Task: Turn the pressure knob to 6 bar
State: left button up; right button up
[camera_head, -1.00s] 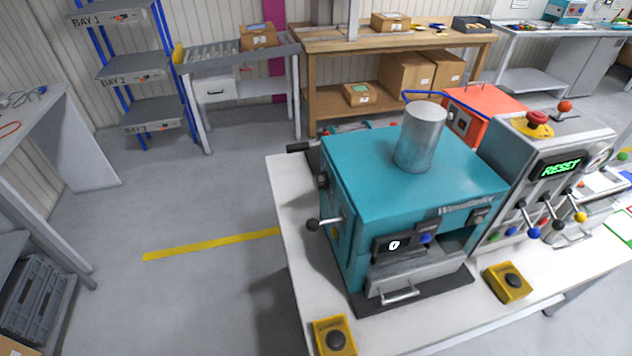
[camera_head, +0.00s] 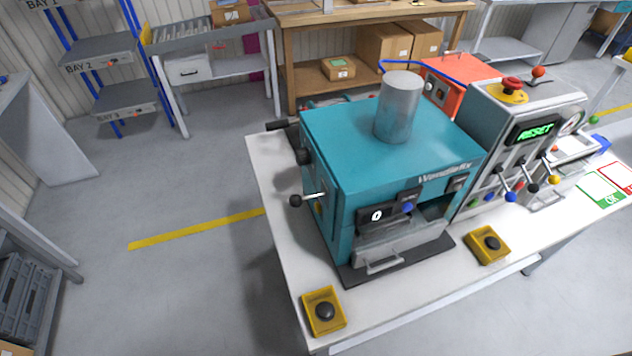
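A teal machine (camera_head: 340,140) with a grey cylinder (camera_head: 398,106) on top stands on a white table (camera_head: 270,175). Its small front display (camera_head: 377,215) reads 0, with a blue knob (camera_head: 408,208) beside it. A black knob (camera_head: 303,156) and a black-ball lever (camera_head: 297,200) stick out on its left side. A grey control box (camera_head: 492,130) to the right has a green RESET display (camera_head: 535,131) and a round gauge (camera_head: 571,123), too small to read. No pressure label is legible, so I cannot tell which knob sets pressure. Neither gripper is in view.
Yellow boxes with black buttons stand at the table's front left (camera_head: 324,311) and front right (camera_head: 488,245). The control box carries a red emergency button (camera_head: 511,87) and several coloured ball levers. An orange unit (camera_head: 452,85) stands behind. Floor left of the table is clear.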

aim_at(302, 157)
jog(key=k, duration=1.15)
jog(key=z, duration=0.75)
jog(key=i, duration=1.3)
jog(key=u, duration=0.4)
